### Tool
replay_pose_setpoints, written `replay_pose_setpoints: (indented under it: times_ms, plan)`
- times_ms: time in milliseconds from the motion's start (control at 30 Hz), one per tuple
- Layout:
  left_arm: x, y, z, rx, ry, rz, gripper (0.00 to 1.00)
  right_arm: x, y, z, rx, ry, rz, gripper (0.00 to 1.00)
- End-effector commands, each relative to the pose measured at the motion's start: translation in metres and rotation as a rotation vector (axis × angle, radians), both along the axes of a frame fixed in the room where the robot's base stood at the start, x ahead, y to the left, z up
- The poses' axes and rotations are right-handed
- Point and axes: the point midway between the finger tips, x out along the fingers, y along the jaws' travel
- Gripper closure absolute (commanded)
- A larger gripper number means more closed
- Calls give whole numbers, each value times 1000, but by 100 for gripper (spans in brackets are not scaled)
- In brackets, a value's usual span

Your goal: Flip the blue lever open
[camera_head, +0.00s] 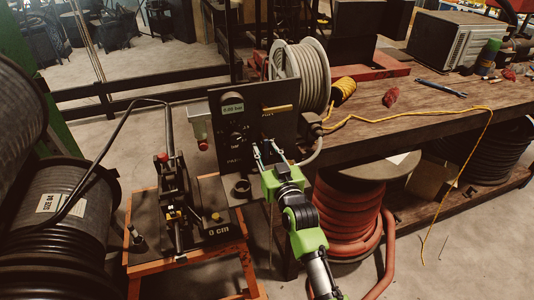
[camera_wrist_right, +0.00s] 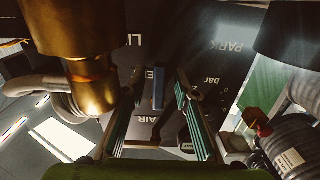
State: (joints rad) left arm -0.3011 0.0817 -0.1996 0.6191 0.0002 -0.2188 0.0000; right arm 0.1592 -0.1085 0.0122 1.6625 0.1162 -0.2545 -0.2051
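The black control panel (camera_head: 240,139) stands upright near the middle of the head view, with a small display and white lettering. My right gripper (camera_head: 265,147) is in front of its lower right part. The blue lever (camera_wrist_right: 158,88) shows in the right wrist view as a narrow blue bar against the panel. My right gripper also shows there (camera_wrist_right: 157,84). It is open, with one finger on each side of the lever and a gap to both. In the head view I cannot make out the lever behind the gripper. My left gripper is out of view.
A brass fitting (camera_head: 277,108) sticks out of the panel above my gripper; it looms large in the wrist view (camera_wrist_right: 88,75). A grey hose reel (camera_head: 301,72) stands behind the panel. The wooden bench (camera_head: 400,108) is to the right. A black hose spool (camera_head: 62,205) stands left.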

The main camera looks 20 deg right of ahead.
Motion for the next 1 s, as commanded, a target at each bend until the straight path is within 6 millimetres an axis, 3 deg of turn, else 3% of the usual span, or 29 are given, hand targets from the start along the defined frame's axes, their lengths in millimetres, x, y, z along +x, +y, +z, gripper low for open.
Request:
replay_pose_setpoints:
  times_ms: [167,600,800,1000]
  plan:
    - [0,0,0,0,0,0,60,-16,-1,-2,-1,2,0,72]
    - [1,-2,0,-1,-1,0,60,-101,-3,-2,-1,3,0,72]
    - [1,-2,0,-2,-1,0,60,-118,-4,0,-1,0,0,72]
    - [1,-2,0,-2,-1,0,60,-120,-4,0,0,0,0,72]
